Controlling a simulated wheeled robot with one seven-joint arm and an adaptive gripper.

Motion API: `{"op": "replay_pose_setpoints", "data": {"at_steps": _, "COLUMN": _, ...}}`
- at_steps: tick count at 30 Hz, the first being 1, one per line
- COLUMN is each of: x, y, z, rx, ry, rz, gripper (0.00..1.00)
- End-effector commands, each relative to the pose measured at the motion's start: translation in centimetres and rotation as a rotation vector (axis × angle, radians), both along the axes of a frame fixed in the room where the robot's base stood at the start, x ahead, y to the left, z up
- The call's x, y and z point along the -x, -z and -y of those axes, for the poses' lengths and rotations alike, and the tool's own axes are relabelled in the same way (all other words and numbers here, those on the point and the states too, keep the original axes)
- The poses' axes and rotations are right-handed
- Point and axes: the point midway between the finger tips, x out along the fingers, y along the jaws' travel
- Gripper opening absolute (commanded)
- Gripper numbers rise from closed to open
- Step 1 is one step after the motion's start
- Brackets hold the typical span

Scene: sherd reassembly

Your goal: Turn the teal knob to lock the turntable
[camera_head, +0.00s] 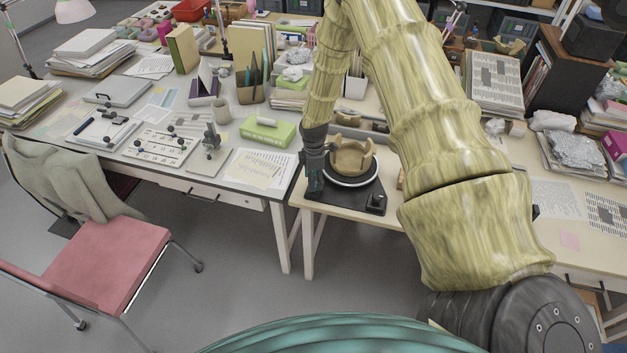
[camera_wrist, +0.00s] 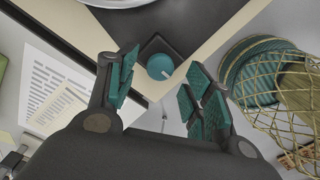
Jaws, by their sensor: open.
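The teal knob (camera_wrist: 160,67) shows in the wrist view as a round cap with a pale pointer mark, on a dark corner mount of the turntable base. My gripper (camera_wrist: 163,70) is open, with teal-padded fingers on either side of the knob in the picture; I cannot tell whether they touch it. In the head view my gripper (camera_head: 313,178) points down at the left edge of the turntable (camera_head: 352,184), and the knob cannot be made out there. A tan, partly built pot (camera_head: 350,157) stands on the turntable. The turntable's pale rim shows at the top of the wrist view (camera_wrist: 118,2).
The turntable sits near the front edge of a light table (camera_head: 310,212). A small black block (camera_head: 376,201) stands at its base's front right corner. A desk (camera_head: 232,182) with papers and a green box (camera_head: 268,131) is to the left. A pink chair (camera_head: 100,262) stands in front.

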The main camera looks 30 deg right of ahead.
Motion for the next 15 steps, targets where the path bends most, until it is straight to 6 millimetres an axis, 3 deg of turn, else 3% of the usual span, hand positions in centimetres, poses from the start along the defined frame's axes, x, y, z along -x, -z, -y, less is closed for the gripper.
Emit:
{"op": "replay_pose_setpoints", "data": {"at_steps": 6, "x": 0.1, "y": 1.4, "z": 0.0, "rx": 0.001, "ry": 0.000, "rz": -0.001, "gripper": 0.51}}
{"op": "replay_pose_setpoints", "data": {"at_steps": 15, "x": 0.0, "y": 2.0, "z": 0.0, "rx": 0.000, "ry": 0.000, "rz": 0.000, "gripper": 0.51}}
